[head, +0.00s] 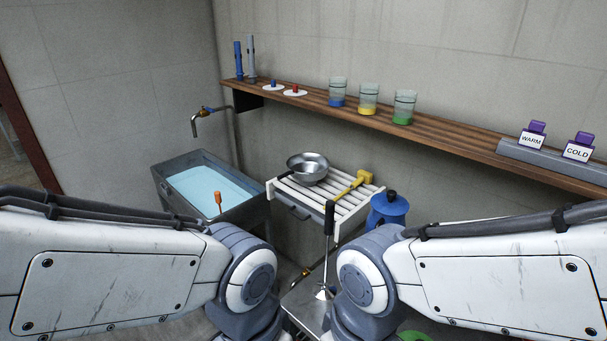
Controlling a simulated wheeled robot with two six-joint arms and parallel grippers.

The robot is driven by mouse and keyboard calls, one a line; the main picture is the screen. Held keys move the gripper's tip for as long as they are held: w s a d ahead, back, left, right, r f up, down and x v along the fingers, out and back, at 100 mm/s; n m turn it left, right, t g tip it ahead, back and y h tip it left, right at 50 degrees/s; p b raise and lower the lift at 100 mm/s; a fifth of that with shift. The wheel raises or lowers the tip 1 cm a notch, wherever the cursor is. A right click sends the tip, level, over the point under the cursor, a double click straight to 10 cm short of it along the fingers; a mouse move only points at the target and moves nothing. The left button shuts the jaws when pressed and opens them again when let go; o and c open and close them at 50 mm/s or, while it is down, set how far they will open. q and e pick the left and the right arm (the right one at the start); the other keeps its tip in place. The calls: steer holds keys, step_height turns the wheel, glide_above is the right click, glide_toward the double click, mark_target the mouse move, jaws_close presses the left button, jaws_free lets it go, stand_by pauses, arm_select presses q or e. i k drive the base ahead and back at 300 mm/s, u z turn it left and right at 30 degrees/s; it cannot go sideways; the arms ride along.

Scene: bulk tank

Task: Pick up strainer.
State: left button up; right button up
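A round metal bowl-shaped piece (308,165), which looks like the strainer, sits on the white slatted rack (345,213) beyond my arms. A dark handle seems to stick out from its left side. I cannot make out mesh or holes at this size. Both of my arms come in from the sides and bend downward at the bottom middle. Neither of my grippers shows; they are below the frame or hidden behind the arm joints.
A yellow-headed tool (361,178) lies on the rack, right of the bowl. A grey water basin (177,202) stands left, under a tap (203,111). A blue can (388,212) stands right. An upright black-handled rod (328,240) rises between my arms. A wooden shelf (441,137) holds cups above.

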mark_target(309, 169)
steer(key=u, duration=0.45)
steer(key=k, duration=0.5)
steer(key=u, duration=1.3)
steer(key=i, duration=1.4)
steer(key=z, duration=0.55)
steer(key=i, duration=0.65)
steer(key=z, duration=1.1)
steer(key=i, duration=0.45)
steer(key=z, duration=0.4)
